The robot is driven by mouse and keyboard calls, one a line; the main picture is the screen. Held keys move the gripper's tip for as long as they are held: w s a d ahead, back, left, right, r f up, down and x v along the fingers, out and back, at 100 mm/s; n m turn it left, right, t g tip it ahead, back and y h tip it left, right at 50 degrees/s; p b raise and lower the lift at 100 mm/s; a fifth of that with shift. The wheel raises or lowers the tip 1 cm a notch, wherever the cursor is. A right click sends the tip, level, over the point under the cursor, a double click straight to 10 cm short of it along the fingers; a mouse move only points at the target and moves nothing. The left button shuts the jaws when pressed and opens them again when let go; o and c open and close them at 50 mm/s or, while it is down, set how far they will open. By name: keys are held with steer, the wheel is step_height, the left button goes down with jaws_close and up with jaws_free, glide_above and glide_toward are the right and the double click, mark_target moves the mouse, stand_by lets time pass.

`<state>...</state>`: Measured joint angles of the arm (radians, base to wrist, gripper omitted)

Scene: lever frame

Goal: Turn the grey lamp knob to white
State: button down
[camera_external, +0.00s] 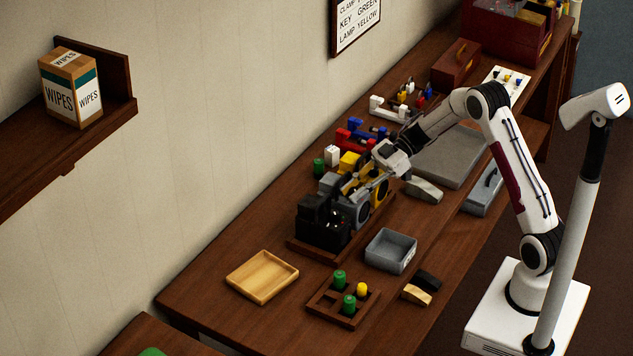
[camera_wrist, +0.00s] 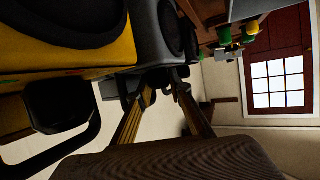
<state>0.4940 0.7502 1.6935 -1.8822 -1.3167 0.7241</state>
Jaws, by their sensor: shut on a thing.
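A row of lamp units stands on a wooden base (camera_external: 345,243) on the table: a black one (camera_external: 322,224), a grey one (camera_external: 354,210) and a yellow one (camera_external: 380,189). My gripper (camera_external: 347,187) reaches over the yellow unit to the top of the grey unit. In the wrist view, my gripper's fingers (camera_wrist: 163,92) are closed around a small dark grey part beside the grey unit (camera_wrist: 160,38); it looks like the grey lamp's knob. The fingers largely hide this part, so its setting cannot be read. The yellow unit (camera_wrist: 60,50) fills the upper left there.
A wall sign (camera_external: 357,22) lists colours, including "LAMP YELLOW". Coloured blocks and a green cylinder (camera_external: 319,168) stand behind the units. A grey tray (camera_external: 391,250), wooden tray (camera_external: 262,276) and divided holder (camera_external: 343,302) lie in front. Bare table lies between them.

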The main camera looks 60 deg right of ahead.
steer(key=c, duration=2.1)
jaws_free()
steer(key=shift+v, duration=6)
